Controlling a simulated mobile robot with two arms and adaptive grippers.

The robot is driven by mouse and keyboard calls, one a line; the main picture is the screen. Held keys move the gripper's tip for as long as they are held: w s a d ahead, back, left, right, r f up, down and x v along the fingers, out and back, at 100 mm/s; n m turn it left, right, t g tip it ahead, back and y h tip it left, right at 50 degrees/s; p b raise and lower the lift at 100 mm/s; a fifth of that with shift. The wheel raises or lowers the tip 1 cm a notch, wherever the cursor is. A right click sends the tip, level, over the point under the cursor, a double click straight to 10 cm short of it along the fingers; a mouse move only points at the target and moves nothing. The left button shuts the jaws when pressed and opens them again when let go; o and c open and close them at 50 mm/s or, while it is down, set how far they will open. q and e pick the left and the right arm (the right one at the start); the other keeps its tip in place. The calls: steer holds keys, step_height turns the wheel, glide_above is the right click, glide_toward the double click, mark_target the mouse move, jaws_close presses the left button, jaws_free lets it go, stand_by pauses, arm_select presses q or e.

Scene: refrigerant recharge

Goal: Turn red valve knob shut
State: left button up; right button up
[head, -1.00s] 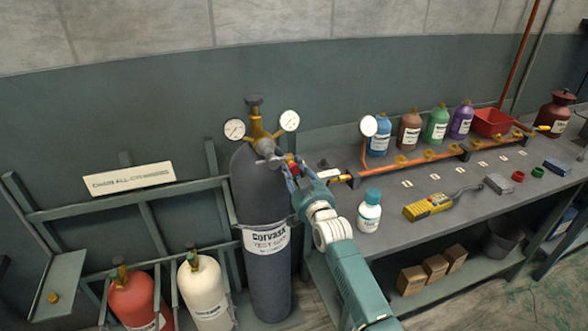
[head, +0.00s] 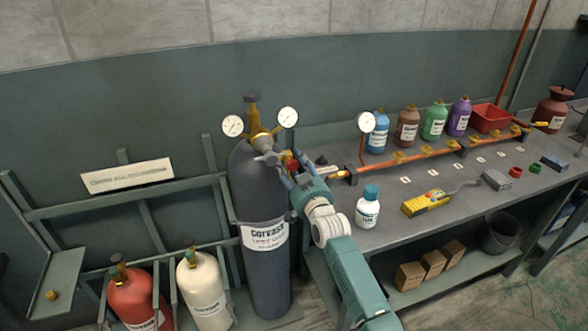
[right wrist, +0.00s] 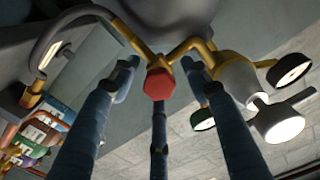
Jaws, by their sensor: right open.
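The red valve knob (right wrist: 158,84) is six-sided and sits on a brass fitting in the middle of the right wrist view. In the head view it is a small red spot (head: 292,163), partly hidden by my right gripper. My right gripper (head: 289,171) is open, with its fingers reaching up toward the knob. In the right wrist view its blue fingers (right wrist: 160,72) stand to the left, right and below the knob, with visible gaps. The knob belongs to the brass valve on the tall dark grey cylinder (head: 267,285). My left gripper is not in view.
Two round gauges (head: 233,126) flank the cylinder's valve. A copper pipe (head: 400,158) runs along the workbench (head: 392,226) to the right. A white bottle (head: 368,208) stands near my right arm. Red and cream cylinders (head: 202,290) stand at lower left.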

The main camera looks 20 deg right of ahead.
steer(key=s, duration=1.2)
steer(key=shift+d, duration=0.2)
steer(key=shift+f, duration=0.15)
